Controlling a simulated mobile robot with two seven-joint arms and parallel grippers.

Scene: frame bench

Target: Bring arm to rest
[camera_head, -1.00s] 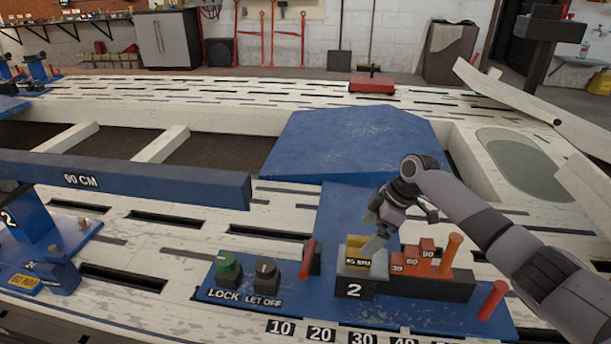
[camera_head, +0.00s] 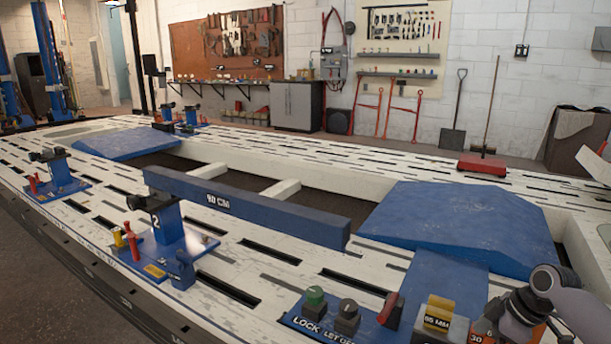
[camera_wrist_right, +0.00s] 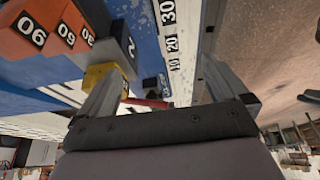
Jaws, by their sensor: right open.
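My right arm enters at the lower right of the head view, with its gripper (camera_head: 520,322) low over the bench, just right of the yellow block (camera_head: 438,310) and beside an orange step block marked 30 (camera_head: 482,330). In the right wrist view the gripper (camera_wrist_right: 165,85) has its two fingers wide apart with nothing held between them. The yellow block (camera_wrist_right: 103,76) shows there behind the left finger; whether they touch I cannot tell. The orange blocks (camera_wrist_right: 70,25) are at that view's upper left. My left gripper is not in view.
A green LOCK knob (camera_head: 315,297), a black LET OFF knob (camera_head: 347,312) and a red lever (camera_head: 389,308) stand left of the yellow block. A blue 90 CM beam (camera_head: 245,205) crosses the white slotted bench (camera_head: 110,205). A blue ramp (camera_head: 460,220) lies behind.

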